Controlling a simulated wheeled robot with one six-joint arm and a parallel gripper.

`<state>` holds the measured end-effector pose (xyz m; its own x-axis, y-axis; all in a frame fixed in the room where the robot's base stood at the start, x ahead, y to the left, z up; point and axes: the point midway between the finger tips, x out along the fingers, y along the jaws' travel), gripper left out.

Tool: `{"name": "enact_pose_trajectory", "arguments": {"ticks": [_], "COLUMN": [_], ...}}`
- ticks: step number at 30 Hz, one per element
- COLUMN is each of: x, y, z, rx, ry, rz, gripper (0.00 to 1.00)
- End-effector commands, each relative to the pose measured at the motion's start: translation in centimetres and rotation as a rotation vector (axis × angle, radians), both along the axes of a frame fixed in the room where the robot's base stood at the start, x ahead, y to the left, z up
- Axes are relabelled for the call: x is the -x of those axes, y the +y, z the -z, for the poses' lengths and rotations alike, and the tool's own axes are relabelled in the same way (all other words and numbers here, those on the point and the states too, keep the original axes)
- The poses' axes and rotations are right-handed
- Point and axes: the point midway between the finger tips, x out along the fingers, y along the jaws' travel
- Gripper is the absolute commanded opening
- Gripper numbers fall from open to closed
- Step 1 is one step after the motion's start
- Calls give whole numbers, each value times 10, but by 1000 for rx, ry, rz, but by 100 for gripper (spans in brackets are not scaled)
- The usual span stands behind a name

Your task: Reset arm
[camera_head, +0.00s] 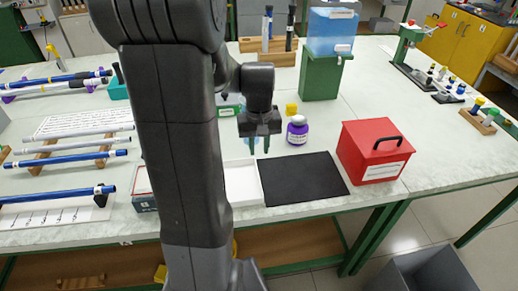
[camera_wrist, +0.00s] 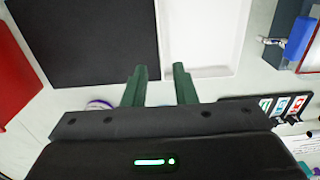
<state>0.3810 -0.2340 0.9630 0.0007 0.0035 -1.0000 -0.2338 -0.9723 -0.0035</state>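My gripper (camera_head: 260,145) hangs pointing down over the table (camera_head: 320,218), behind the black mat and the white tray. In the wrist view, my gripper (camera_wrist: 160,80) shows two green fingers standing apart with nothing between them. The black mat (camera_head: 300,180) lies flat on the table, and it also fills the upper left of the wrist view (camera_wrist: 85,40). The white tray (camera_head: 243,185) lies left of the mat, partly hidden by my arm. It looks empty in the wrist view (camera_wrist: 200,35).
A purple jar (camera_head: 297,131) stands close right of my gripper. A red box (camera_head: 374,152) stands right of the mat. A green stand with a blue tank (camera_head: 332,32) is behind. Blue and white rods (camera_head: 70,160) lie on racks at left.

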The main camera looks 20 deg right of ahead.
Motion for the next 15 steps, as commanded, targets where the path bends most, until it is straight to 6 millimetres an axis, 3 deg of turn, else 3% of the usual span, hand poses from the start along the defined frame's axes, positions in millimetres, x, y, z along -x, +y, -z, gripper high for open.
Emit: {"name": "enact_pose_trajectory", "arguments": {"ticks": [8, 15], "x": [0, 0], "y": [0, 0], "z": [6, 42], "rx": [0, -2], "ry": [2, 5], "rz": [0, 0], "gripper": [25, 25]}}
